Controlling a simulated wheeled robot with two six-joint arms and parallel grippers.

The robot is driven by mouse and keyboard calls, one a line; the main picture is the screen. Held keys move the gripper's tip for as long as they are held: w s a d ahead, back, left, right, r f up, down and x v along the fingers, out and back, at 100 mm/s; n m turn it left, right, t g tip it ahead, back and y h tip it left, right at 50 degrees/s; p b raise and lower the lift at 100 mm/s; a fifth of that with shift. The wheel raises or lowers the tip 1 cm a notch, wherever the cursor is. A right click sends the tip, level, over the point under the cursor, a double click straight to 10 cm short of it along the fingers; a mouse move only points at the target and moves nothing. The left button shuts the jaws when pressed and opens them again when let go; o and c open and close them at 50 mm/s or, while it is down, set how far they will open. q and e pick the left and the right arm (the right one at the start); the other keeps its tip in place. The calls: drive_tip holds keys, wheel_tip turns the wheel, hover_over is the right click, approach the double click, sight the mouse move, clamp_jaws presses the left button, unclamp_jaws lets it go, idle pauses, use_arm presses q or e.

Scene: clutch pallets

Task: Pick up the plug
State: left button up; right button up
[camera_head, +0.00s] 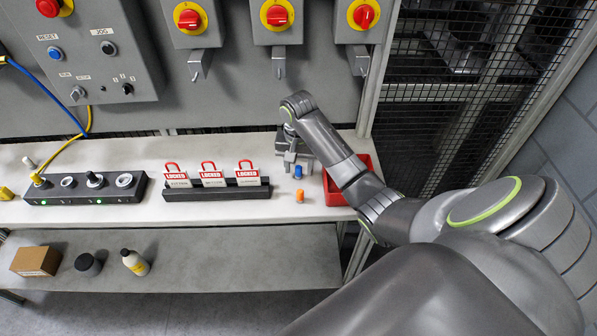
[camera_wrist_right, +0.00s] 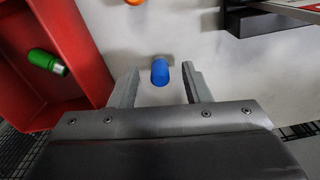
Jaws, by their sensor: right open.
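A small blue plug (camera_head: 298,172) stands on the white bench, and an orange plug (camera_head: 300,196) stands a little nearer the front edge. A green plug with a metal end (camera_wrist_right: 46,61) lies in the red bin (camera_head: 362,194). My right gripper (camera_head: 291,160) is just behind the blue plug, low over the bench. In the right wrist view the blue plug (camera_wrist_right: 159,72) shows between the open fingertips, with a gap on both sides. The orange plug (camera_wrist_right: 134,2) is cut by the top edge there. My left gripper is not in view.
A black rack (camera_head: 217,192) with red LOCKED padlocks (camera_head: 211,175) stands left of the plugs. A black socket strip (camera_head: 85,189) with cables is further left. A lower shelf (camera_head: 220,262) holds a box (camera_head: 36,261) and a bottle (camera_head: 134,262). A mesh fence (camera_head: 430,110) is at right.

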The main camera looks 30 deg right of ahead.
drive_tip(key=shift+f, duration=0.55)
clamp_jaws()
drive_tip(key=shift+r, duration=0.1)
